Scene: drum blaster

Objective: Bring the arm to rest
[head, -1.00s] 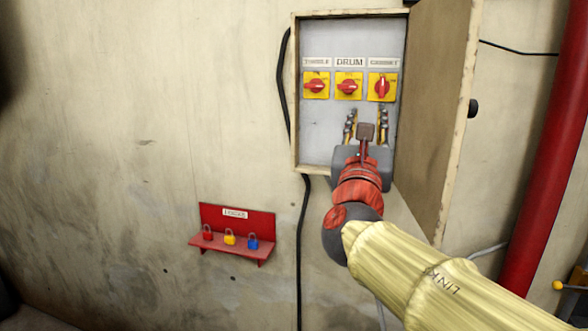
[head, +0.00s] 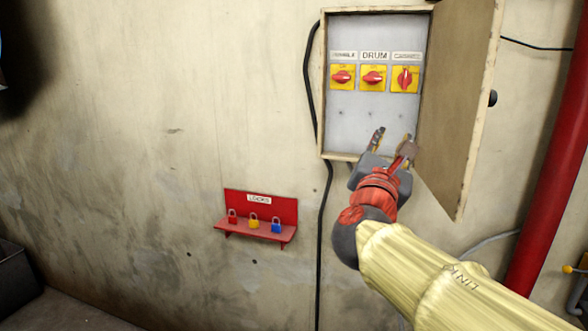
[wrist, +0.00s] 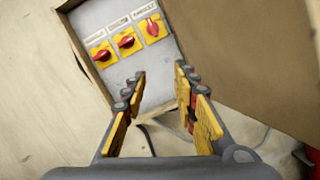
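My gripper (head: 393,141) is raised in front of the lower edge of the open switch box (head: 324,95). In the wrist view my gripper (wrist: 160,108) has its two fingers spread well apart, with nothing between them. My arm (head: 420,275), in a pale yellow sleeve, reaches up from the lower right. The box holds three red rotary switches on yellow plates: a left one (head: 342,77), the DRUM one (head: 374,77) and a right one (head: 405,79). The left and DRUM handles lie about level; the right handle stands upright.
The box door (head: 460,110) hangs open close to the right of my gripper. A red LOCKS shelf (head: 262,207) with red, yellow and blue padlocks is on the wall at lower left. A red pipe (head: 552,150) runs along the right. The wall left of the box is mostly clear.

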